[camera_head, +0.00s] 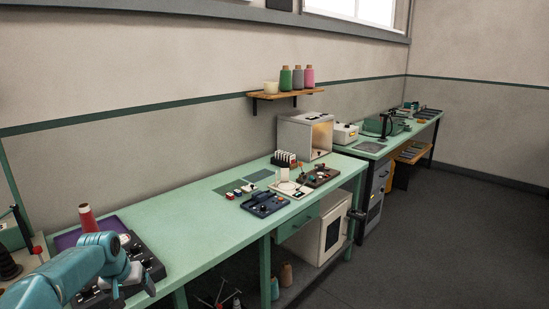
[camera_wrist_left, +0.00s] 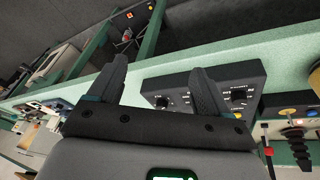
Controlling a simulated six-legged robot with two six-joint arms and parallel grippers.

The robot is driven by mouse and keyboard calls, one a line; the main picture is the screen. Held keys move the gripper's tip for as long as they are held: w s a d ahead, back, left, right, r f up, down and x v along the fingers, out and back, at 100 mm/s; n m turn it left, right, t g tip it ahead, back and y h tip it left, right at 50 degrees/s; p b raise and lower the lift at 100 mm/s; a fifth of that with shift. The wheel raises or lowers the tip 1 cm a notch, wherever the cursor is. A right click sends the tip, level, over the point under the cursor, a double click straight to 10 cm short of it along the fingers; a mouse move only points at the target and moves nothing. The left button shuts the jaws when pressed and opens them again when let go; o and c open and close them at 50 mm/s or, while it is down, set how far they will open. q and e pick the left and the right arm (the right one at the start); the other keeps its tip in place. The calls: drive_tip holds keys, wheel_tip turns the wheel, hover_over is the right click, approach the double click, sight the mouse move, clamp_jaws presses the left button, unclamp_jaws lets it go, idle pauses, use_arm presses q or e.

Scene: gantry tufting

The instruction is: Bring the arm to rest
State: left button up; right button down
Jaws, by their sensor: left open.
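My left arm comes in from the lower left in the head view, blue-green with grey at its wrist. My left gripper (camera_head: 137,283) is over the near end of the green bench, by a dark control box (camera_head: 152,262) with knobs. In the left wrist view the two dark fingers of the left gripper (camera_wrist_left: 163,85) are spread apart with nothing between them. The control box (camera_wrist_left: 255,82) shows just beyond the right finger, partly hidden by it. My right gripper is in neither view.
A red thread cone (camera_head: 87,219) stands behind my arm, beside a purple tray (camera_head: 70,238). A red-knobbed lever (camera_head: 38,250) is at the left. A dark blue device (camera_head: 265,203) sits farther along the bench (camera_head: 190,226). The bench between is clear. Dark open floor (camera_head: 430,230) lies to the right.

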use_arm(q)
drive_tip(key=s+d+f+h, duration=0.1)
drive_tip(key=s+d+f, duration=0.2)
drive_tip(key=d+f, duration=0.35)
drive_tip(key=s+d+f+m+g+h, duration=0.1)
drive_tip(key=s+d+f, duration=0.35)
drive_tip(key=f, duration=0.25)
drive_tip(key=s+d+f+h, duration=0.1)
drive_tip(key=s+d+f, duration=0.1)
drive_tip(key=d+f, duration=0.45)
drive_tip(key=s+d+f, duration=0.2)
drive_tip(key=s+d, duration=0.1)
drive_tip(key=s, duration=0.5)
drive_tip(key=s+d+f+g, duration=0.1)
drive_tip(key=s+d, duration=0.3)
drive_tip(key=s, duration=0.3)
drive_tip(key=s+d+f+g+h, duration=0.1)
drive_tip(key=s+d, duration=0.3)
drive_tip(key=s, duration=0.4)
drive_tip(key=shift+s+f, duration=0.35)
drive_tip(key=shift+f, duration=0.5)
drive_tip(key=shift+d, duration=0.1)
